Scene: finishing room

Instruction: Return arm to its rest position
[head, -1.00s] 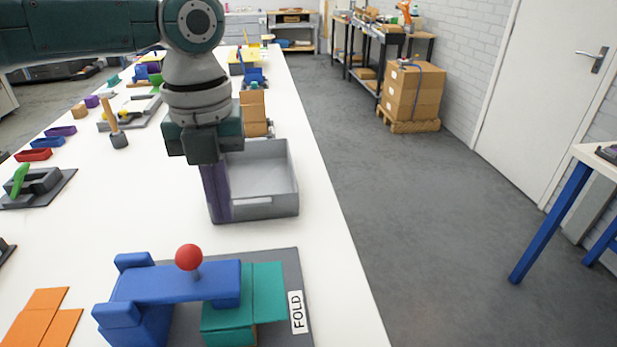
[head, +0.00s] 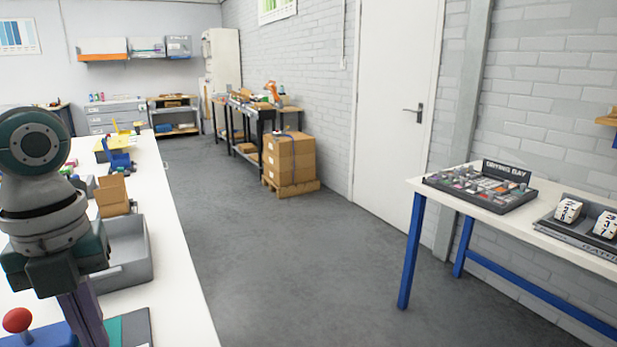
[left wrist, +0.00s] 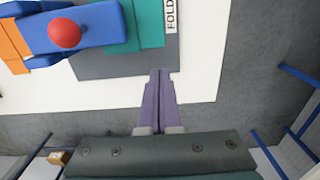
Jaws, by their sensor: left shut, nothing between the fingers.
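My left gripper (head: 88,322) hangs at the lower left of the head view, its purple fingers pointing down. The left wrist view shows its fingers (left wrist: 160,88) pressed together with nothing between them. They are over the white table edge, beside the grey board of the folding fixture (left wrist: 110,63). The fixture's blue lever has a red ball knob (head: 18,320), also visible in the left wrist view (left wrist: 64,33). The fingers appear apart from the fixture; their height above it is unclear. My right gripper is in neither view.
A grey bin (head: 128,272) and cardboard boxes (head: 113,195) stand on the long white table (head: 170,240). A blue-legged table at right bears a drying bay tray (head: 480,188). Strapped boxes (head: 289,160) sit on a pallet by the wall. The grey floor between is clear.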

